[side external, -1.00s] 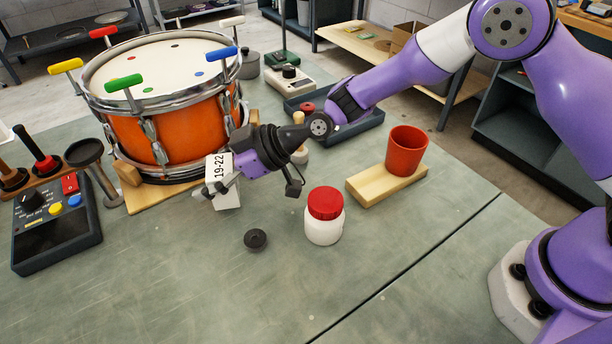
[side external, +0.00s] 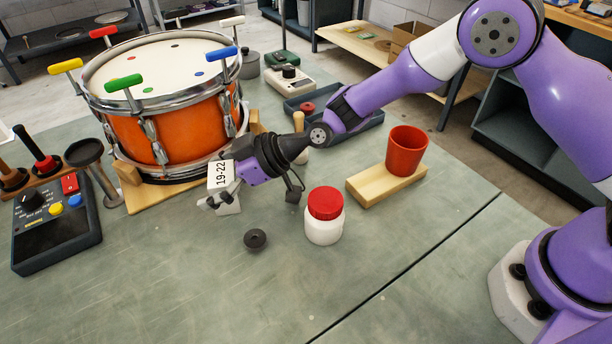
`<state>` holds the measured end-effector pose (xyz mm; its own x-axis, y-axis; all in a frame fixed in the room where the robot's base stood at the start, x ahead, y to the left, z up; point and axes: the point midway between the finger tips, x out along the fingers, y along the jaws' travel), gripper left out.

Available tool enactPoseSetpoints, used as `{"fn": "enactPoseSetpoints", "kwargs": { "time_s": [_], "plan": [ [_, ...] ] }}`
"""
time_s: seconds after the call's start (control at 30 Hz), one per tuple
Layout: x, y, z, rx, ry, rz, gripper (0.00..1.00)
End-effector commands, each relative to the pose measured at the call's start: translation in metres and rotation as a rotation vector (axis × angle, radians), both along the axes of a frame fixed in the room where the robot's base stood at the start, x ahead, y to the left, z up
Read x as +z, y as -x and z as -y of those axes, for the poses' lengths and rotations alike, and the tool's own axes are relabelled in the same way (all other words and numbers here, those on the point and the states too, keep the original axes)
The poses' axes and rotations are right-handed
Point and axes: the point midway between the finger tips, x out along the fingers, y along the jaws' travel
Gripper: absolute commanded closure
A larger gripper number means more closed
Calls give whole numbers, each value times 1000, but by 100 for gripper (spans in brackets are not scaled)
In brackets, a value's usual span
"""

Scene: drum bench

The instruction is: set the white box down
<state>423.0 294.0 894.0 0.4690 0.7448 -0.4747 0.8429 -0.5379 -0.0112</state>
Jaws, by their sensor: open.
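The small white box (side external: 229,203) is in front of the drum, low over the green bench top. Its lower edge appears at or very near the bench; I cannot tell whether it touches. My gripper (side external: 218,199) reaches in from the right, tilted down, and is open with its fingers at the box. Whether a finger still touches the box is unclear. The gripper hides part of the box.
The orange drum (side external: 172,128) stands behind on a wooden base. A dark ring (side external: 255,240) and a white jar with a red lid (side external: 324,218) are to the right. A red cup (side external: 406,151) stands on a wooden block. The bench front is clear.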

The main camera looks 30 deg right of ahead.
Motion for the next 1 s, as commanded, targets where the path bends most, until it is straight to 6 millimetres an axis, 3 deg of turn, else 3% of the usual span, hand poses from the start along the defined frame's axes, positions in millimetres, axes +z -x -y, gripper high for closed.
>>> {"fn": "enactPoseSetpoints", "kwargs": {
  "time_s": [0.17,0.53,0.87,1.0],
  "plan": [
    [11,7,13,-2,0,0,0],
    [49,44,73,-5,-1,2,0],
    [74,63,103,-23,64,-27,0],
    [100,83,144,-138,203,-116,0]
  ]
}}
